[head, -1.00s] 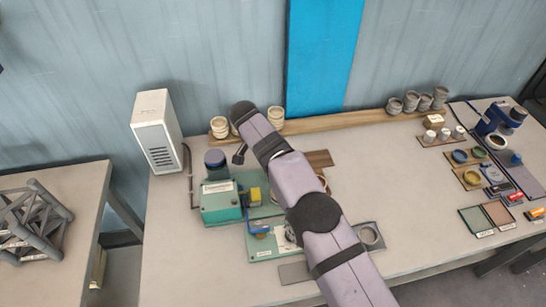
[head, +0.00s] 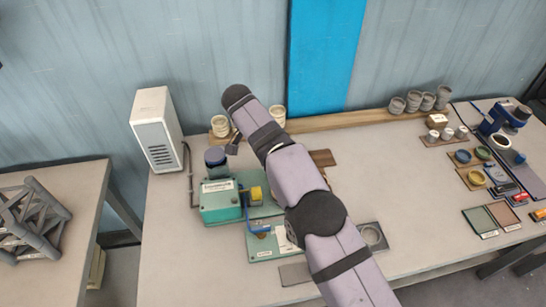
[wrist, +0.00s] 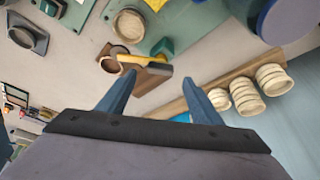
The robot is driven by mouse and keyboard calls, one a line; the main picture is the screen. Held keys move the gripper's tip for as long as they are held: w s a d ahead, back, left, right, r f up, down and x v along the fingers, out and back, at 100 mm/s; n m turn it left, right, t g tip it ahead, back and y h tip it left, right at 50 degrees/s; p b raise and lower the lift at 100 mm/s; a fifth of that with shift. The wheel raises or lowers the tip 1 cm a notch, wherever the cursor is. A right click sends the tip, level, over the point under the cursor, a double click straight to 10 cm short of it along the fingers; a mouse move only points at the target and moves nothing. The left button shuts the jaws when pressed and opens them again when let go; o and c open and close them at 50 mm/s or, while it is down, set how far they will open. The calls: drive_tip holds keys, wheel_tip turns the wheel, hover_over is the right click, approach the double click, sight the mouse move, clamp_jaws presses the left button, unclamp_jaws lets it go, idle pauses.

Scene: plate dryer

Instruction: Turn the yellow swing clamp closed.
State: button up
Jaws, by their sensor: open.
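In the wrist view, a yellow bar (wrist: 143,60) with a dark end lies across a brown board and a round ring, beside a small green block (wrist: 163,47). My gripper (wrist: 159,79) is open, with its two blue fingers spread and nothing between them; the bar appears beyond the fingertips. A yellow block (head: 256,194) stands beside the teal box (head: 221,203) in the head view. I cannot tell for sure which yellow part is the swing clamp. My arm hides part of the bench, and the fingers are only partly visible in the head view.
A blue lever (head: 258,229) sits on the green plate in front of the teal box. A dark blue knob (head: 215,156) rises behind the box. Pale cups (wrist: 246,97) stand along a wooden strip at the wall.

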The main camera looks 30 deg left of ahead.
drive_tip(key=v, duration=0.2)
drive_tip(key=shift+s+r, duration=0.15)
drive_tip(key=shift+r, duration=0.25)
drive_tip(key=shift+c, duration=0.3)
